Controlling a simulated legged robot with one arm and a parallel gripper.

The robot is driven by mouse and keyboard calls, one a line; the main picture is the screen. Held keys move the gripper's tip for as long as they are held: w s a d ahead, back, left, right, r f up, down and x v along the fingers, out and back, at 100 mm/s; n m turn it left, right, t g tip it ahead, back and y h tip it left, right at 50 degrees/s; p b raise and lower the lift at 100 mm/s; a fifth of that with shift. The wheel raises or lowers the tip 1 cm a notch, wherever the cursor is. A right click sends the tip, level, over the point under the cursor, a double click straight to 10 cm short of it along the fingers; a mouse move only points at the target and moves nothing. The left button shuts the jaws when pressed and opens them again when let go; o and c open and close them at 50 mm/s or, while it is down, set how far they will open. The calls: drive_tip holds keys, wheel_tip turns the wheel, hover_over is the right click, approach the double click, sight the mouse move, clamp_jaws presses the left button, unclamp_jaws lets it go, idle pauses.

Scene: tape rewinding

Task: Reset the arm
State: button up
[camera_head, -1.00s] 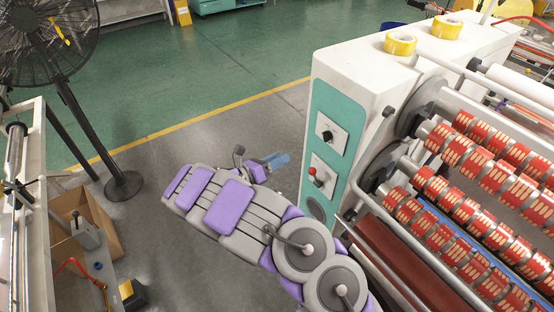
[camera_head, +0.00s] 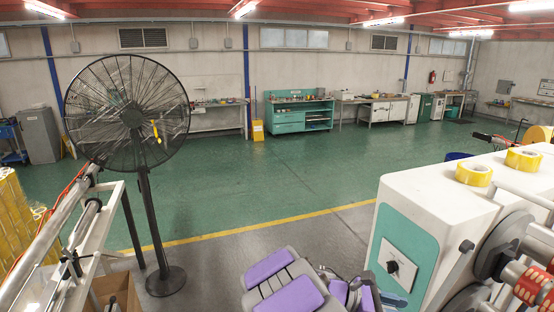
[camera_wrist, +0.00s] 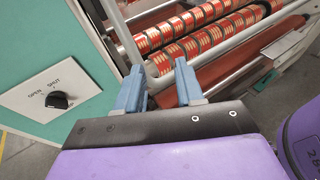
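My gripper (camera_wrist: 159,88) shows in the wrist view with its two blue fingers apart and nothing seen held between them. Behind the fingers are a grey metal bar and the red-and-gold rolls (camera_wrist: 200,38) of the machine. A white panel with a black knob (camera_wrist: 57,99), marked OPEN and SHUT, is left of the fingers and apart from them. In the head view my purple and grey arm (camera_head: 286,284) is at the bottom edge, left of the machine (camera_head: 420,195). The gripper's fingers cannot be made out there. The machine's black knob (camera_head: 393,266) faces the arm's side.
Two yellow tape rolls (camera_head: 474,174) (camera_head: 523,159) sit on the machine's top. A black fan (camera_head: 128,115) stands at the left beside a metal frame (camera_head: 85,225) and a cardboard box (camera_head: 118,290). The green floor (camera_head: 270,190) beyond the yellow line is open, with benches along the back wall.

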drive_tip(key=s+f+m+g+y+b, duration=0.25)
drive_tip(key=s+m+y+b, duration=0.4)
drive_tip(key=s, duration=1.05)
drive_tip(key=s+a+f+m+t+y+b, duration=0.1)
drive_tip(key=s+a+f+m+y+b, duration=0.1)
drive_tip(key=s+a+f+m+y, duration=0.1)
drive_tip(key=s+a+f+m+t+y+b, duration=0.2)
drive_tip(key=s+a+f+m+y, duration=0.2)
drive_tip(key=s+a+m, duration=0.3)
drive_tip(key=s+a+y, duration=0.1)
drive_tip(key=s+a, duration=0.2)
drive_tip(key=a, duration=0.1)
drive_tip(key=shift+s+a, duration=0.15)
drive_tip(key=shift+s, duration=0.15)
drive_tip(key=shift+d+f+y, duration=0.1)
drive_tip(key=shift+d+y, duration=0.1)
drive_tip(key=shift+y, duration=0.05)
